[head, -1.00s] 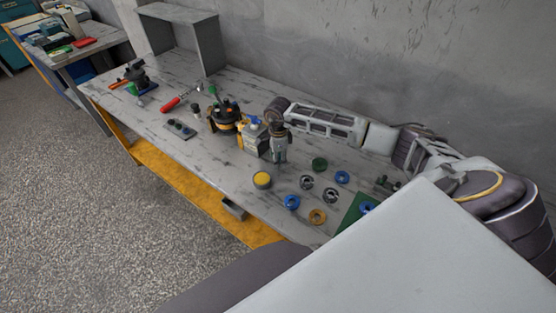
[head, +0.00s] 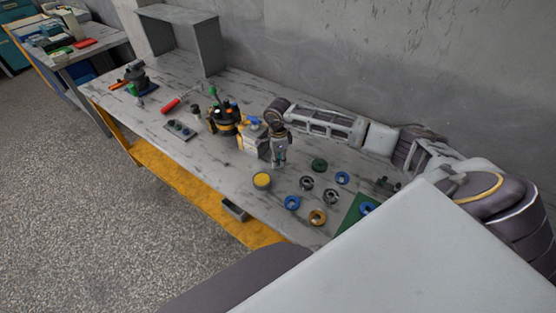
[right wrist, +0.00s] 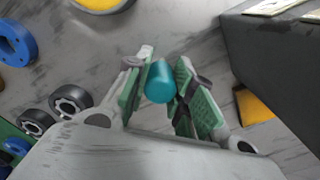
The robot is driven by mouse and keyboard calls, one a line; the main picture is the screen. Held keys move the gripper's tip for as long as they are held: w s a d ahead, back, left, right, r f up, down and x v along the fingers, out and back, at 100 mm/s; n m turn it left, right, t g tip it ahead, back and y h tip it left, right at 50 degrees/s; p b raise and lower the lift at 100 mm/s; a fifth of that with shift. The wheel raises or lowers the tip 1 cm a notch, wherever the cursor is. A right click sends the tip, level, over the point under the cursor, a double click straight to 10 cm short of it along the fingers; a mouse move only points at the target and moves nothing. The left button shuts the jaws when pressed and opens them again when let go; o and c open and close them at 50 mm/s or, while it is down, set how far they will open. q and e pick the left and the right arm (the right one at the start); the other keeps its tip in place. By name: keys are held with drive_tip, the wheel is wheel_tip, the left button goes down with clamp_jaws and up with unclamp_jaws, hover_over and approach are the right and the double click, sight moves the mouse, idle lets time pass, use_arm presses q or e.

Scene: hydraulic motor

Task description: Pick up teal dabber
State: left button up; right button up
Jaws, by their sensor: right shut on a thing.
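The teal dabber (right wrist: 160,82) is a small rounded cylinder between the green finger pads of my right gripper (right wrist: 164,96) in the right wrist view. My right gripper is shut on it. In the head view my right gripper (head: 279,158) points down at the bench, just right of a pale box-shaped container (head: 255,144) with yellow and blue parts. The dabber cannot be made out in the head view. My left gripper is not in view.
A yellow-topped round tin (head: 262,181) stands in front of the gripper. Several blue, orange, green and dark rings lie to the right, including a blue ring (head: 292,202). A dark motor assembly (head: 224,122) stands at left on the grey bench (head: 205,160).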

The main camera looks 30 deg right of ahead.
sight(279, 156)
drive_tip(key=shift+r, duration=0.5)
wheel_tip(279, 156, up, 8)
drive_tip(key=shift+f+b, duration=0.15)
drive_tip(key=shift+b, duration=0.4)
drive_tip(key=shift+r, duration=0.65)
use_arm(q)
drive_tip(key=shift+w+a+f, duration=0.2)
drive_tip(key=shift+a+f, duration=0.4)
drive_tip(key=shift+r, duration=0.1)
use_arm(e)
drive_tip(key=shift+s, duration=0.1)
